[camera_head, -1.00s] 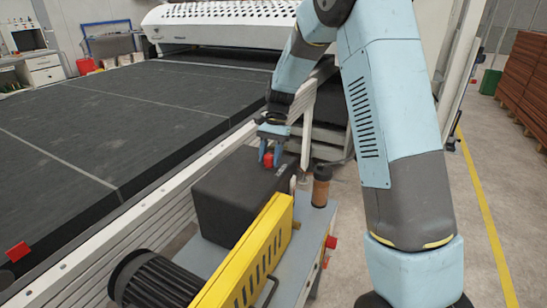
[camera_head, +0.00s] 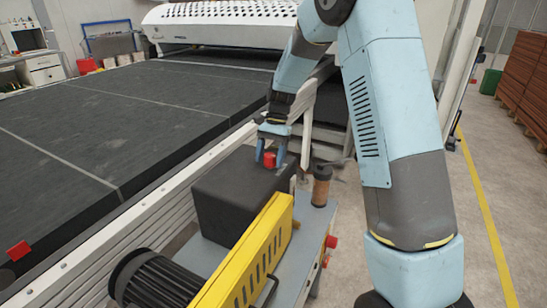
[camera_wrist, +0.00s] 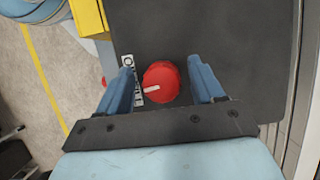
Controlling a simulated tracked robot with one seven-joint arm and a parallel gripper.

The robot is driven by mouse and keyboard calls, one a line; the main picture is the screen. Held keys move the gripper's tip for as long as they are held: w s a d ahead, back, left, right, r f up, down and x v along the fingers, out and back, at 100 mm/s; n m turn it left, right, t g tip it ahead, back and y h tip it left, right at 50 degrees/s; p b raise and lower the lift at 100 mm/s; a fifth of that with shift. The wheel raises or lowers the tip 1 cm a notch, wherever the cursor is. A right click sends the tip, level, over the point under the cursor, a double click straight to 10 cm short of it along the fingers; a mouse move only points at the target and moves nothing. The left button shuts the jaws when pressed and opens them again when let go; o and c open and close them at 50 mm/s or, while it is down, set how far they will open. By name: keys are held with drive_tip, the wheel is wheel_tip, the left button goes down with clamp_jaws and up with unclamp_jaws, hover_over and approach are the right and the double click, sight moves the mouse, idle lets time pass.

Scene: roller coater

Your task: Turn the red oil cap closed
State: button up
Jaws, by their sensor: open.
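The red oil cap (camera_head: 269,160) sits on top of the black box (camera_head: 225,205) on the pump unit. In the wrist view the cap (camera_wrist: 160,82) is round, with a white pointer mark pointing left and slightly down. A label strip (camera_wrist: 131,78) with markings lies beside it on the box top. My gripper (camera_head: 270,158) is open above the box, pointing down. In the wrist view its two blue fingers (camera_wrist: 165,85) stand on either side of the cap, with a gap on both sides, the right gap being larger.
A yellow guard (camera_head: 250,255) and a dark ribbed motor (camera_head: 155,280) stand in front of the box. A brown cylinder (camera_head: 321,188) stands just right of it. The long black conveyor (camera_head: 110,110) runs along the left.

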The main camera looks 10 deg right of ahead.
drive_tip(key=shift+r, duration=0.1)
drive_tip(key=shift+w+d+r, duration=0.1)
drive_tip(key=shift+w+r, duration=0.1)
drive_tip(key=shift+r, duration=0.05)
drive_tip(key=v, duration=1.3)
drive_tip(key=shift+s, duration=0.1)
